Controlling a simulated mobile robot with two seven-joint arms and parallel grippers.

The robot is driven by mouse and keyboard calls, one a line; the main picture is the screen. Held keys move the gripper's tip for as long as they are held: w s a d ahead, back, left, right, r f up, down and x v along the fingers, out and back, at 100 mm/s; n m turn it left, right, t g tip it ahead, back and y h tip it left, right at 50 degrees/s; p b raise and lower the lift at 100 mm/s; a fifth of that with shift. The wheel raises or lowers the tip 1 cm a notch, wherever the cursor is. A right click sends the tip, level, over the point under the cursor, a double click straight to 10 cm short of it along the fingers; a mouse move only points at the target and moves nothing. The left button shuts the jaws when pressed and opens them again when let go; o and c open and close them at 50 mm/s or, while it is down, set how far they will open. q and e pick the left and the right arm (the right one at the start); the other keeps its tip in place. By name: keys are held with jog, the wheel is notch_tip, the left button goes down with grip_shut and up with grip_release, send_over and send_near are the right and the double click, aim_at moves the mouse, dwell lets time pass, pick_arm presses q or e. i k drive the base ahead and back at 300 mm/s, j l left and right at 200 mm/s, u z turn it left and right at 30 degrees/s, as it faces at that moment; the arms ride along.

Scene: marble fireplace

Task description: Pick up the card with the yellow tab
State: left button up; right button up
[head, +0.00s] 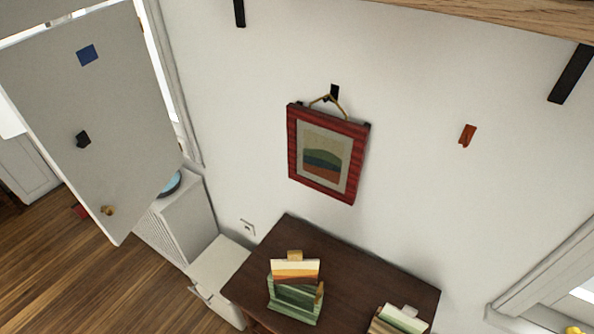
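A card (295,271) with a cream, orange and brown striped face stands in a green holder (292,312) on the dark brown table (335,268). A yellowish-tan tab (295,255) sticks up from its top edge. The card's lower part is hidden by the holder. A second card (404,319), cream and green with a pale whitish tab (411,310), stands further right and is cut off by the bottom edge. Neither of my grippers is in view.
A red-framed picture (325,152) hangs on the white wall above the table. A white cabinet (220,272) stands left of the table, with an open white door (95,115) beyond it. The table top between the two cards looks clear.

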aim_at(295, 270)
jog(key=i+j+z, duration=0.35)
jog(key=j, duration=0.3)
jog(key=i+j+z, duration=0.2)
jog(key=i+j, duration=0.1)
jog(key=j, duration=0.1)
